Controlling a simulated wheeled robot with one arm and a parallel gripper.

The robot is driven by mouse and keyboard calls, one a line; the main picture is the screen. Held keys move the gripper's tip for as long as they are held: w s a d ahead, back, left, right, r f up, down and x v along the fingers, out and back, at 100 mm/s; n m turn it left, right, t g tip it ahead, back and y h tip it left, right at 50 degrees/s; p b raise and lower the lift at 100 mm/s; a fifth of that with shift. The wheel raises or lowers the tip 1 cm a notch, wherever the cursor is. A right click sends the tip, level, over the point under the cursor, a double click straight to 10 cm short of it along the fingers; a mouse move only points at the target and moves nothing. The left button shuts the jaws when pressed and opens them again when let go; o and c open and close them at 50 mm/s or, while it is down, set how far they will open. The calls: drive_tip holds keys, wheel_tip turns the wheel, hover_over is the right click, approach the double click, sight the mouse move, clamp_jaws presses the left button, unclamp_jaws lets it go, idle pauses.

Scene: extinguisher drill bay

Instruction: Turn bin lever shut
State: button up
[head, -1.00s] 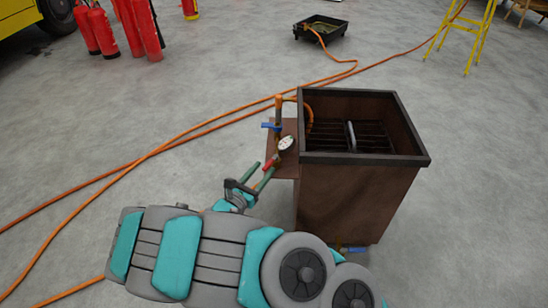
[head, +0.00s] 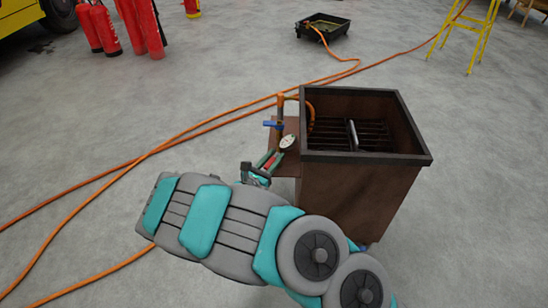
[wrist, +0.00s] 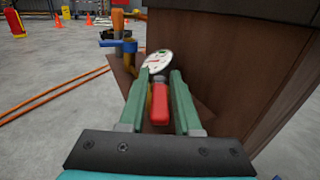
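The brown open-topped metal bin (head: 350,185) stands right of centre in the head view. It also fills the right of the wrist view (wrist: 215,60). On its left side shelf are a round white gauge (head: 287,141) and a red-handled lever, clear in the wrist view (wrist: 159,103). A blue handle (wrist: 117,44) sits on the pipe farther back. My gripper (wrist: 160,76) is open, its green fingers on either side of the red lever, with gaps seeming to show on both sides. In the head view my gripper (head: 268,160) is at the shelf's front-left.
Orange hoses (head: 150,155) run across the floor behind and left of my arm. A black tray (head: 323,27) and a yellow ladder (head: 468,35) stand at the back. Red extinguishers (head: 127,27) stand at the back left. The grey floor left is otherwise clear.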

clamp_jaws()
idle(1.1)
